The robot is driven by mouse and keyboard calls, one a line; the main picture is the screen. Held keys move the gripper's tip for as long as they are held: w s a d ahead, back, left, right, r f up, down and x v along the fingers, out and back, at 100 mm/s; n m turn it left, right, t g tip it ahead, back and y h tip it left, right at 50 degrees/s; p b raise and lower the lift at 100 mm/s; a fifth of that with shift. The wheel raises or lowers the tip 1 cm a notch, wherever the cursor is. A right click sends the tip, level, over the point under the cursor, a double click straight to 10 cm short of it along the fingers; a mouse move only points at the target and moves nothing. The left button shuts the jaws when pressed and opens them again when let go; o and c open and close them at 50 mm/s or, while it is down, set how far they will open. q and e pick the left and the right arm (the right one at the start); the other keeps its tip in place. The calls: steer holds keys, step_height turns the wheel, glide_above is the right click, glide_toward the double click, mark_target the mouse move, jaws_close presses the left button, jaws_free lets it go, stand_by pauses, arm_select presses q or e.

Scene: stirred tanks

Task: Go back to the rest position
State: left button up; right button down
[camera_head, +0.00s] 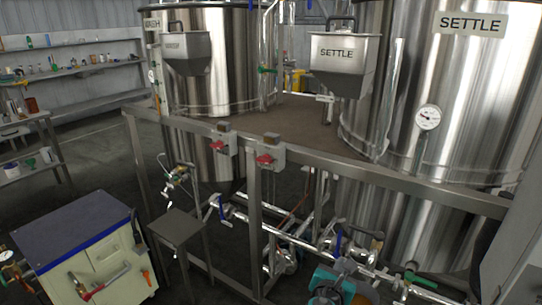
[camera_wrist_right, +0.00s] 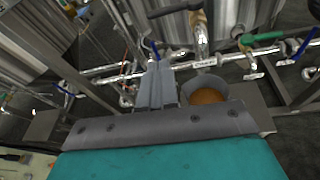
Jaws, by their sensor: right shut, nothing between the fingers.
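My right gripper (camera_head: 345,265) is low in the head view, right of centre, in front of the pipes under the settle tank (camera_head: 470,110). In the right wrist view its grey fingers (camera_wrist_right: 157,70) are together with nothing between them. A brass valve (camera_wrist_right: 200,38) is above the cup. My left gripper is not in view.
A steel rail frame with two red switches (camera_head: 265,158) runs in front of the tanks. A small steel stand (camera_head: 178,227) and a blue-topped cabinet (camera_head: 75,220) are at left. Blue- and green-handled valves (camera_head: 420,281) line the pipes. Dark floor is open at left.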

steer(key=s+a+f+m+g+y, duration=0.2)
steer(key=s+f+m+y, duration=0.1)
steer(key=s+f+m, duration=0.3)
steer(key=s+a+f+m+g+y, duration=0.1)
steer(key=s+a+f+m+y, duration=0.2)
steer(key=s+m, duration=0.45)
steer(key=s+r+m+t+y, duration=0.1)
steer(key=s+r+m+y, duration=0.3)
steer(key=s+m, duration=0.8)
steer(key=shift+s, duration=0.45)
